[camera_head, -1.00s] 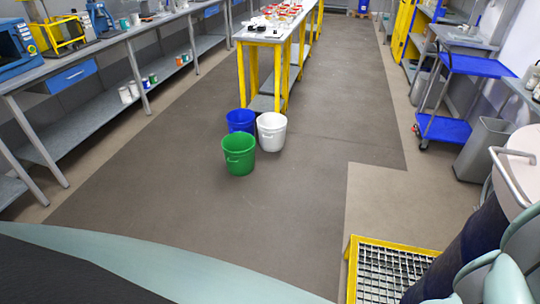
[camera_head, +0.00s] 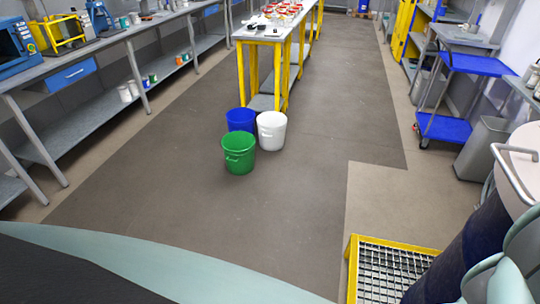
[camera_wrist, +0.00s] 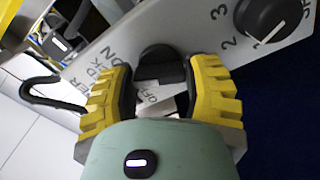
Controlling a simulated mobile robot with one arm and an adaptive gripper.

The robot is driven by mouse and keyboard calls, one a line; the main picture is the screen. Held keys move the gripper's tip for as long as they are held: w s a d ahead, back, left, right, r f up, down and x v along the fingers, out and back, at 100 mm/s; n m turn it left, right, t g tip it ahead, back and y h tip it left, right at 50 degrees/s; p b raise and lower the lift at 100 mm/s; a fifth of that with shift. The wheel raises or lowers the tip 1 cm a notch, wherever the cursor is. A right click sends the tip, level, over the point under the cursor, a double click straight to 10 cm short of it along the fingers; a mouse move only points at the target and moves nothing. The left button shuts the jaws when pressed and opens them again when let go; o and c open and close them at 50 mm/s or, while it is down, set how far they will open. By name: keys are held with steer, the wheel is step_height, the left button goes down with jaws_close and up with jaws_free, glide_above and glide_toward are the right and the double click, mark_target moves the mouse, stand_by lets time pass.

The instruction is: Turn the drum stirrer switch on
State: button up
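The stirrer switch (camera_wrist: 160,66) is a black rotary knob on a grey panel (camera_wrist: 100,60) marked ON and OFF in the wrist view. My gripper (camera_wrist: 160,82) has yellow-backed fingers with dark inner pads. They stand apart, one on each side of the knob, close to its sides. I cannot tell whether the pads touch it. In the head view a dark blue drum (camera_head: 462,250) with a pale lid (camera_head: 522,165) stands at the right, partly hidden by my arm. The switch is not visible there.
A second black knob (camera_wrist: 272,18) with numbers sits right of the switch. A yellow-framed grate (camera_head: 390,268) lies left of the drum.

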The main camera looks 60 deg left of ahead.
steer(key=c, duration=0.6)
steer(key=shift+f+m+b, duration=0.2)
steer(key=shift+m+b, duration=0.5)
steer(key=shift+m, duration=0.1)
steer(key=shift+r+m+b, duration=0.2)
steer(key=shift+m+b, duration=0.3)
steer(key=shift+m, duration=0.5)
steer(key=o, duration=1.2)
steer(key=v, duration=1.2)
